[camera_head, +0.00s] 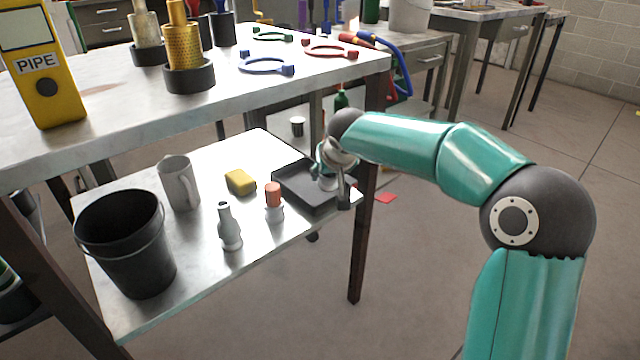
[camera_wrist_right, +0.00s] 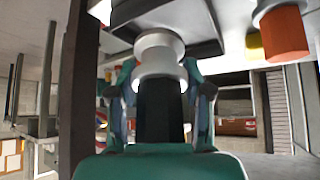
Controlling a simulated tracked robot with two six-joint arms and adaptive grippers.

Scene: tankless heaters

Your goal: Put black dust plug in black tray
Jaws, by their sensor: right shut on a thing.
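The black tray (camera_head: 296,193) lies at the right end of the lower shelf; its dark underside or wall also shows at the top of the wrist view (camera_wrist_right: 200,48). My right gripper (camera_head: 333,176) is over the tray's right part, pointing down. In the right wrist view its fingers (camera_wrist_right: 160,82) are shut around a pale grey, flanged round piece (camera_wrist_right: 158,48). This piece looks pale, not black; I cannot tell whether it is the dust plug. Whether it touches the tray is hidden. No other black dust plug can be made out. My left gripper is out of view.
On the shelf stand a black bucket (camera_head: 125,245), a grey mug (camera_head: 180,185), a yellow sponge (camera_head: 240,182), a grey bottle (camera_head: 229,228) and an orange-capped bottle (camera_head: 273,198). A table leg (camera_head: 360,240) rises close to the tray's right.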

